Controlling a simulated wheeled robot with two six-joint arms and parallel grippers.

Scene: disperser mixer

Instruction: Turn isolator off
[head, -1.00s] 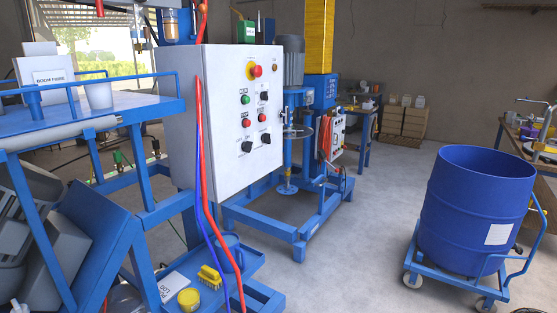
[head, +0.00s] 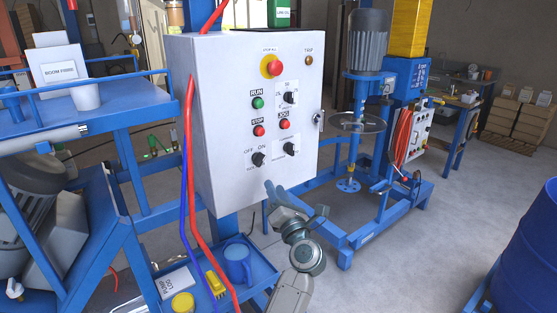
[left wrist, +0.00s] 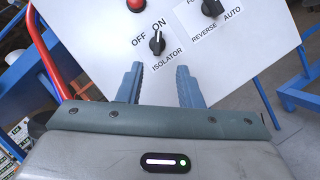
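The isolator is a black rotary knob (head: 258,159) at the lower left of the white control panel (head: 215,120). In the left wrist view the isolator knob (left wrist: 157,43) sits under the OFF and ON labels, and its pointer appears to aim at ON. My left gripper (head: 270,188) is below and slightly right of the knob, near the panel's lower edge. In the left wrist view its two blue-grey fingers (left wrist: 160,70) are apart and empty, with the knob beyond and between their tips, not touched. My right gripper is not in view.
Other controls sit close by: a red stop button (head: 258,131) above and a black selector (head: 290,149) to the right. Red and blue cables (head: 192,170) hang along the panel's left side. A blue tray (head: 258,268) with a mug (head: 238,264) is below.

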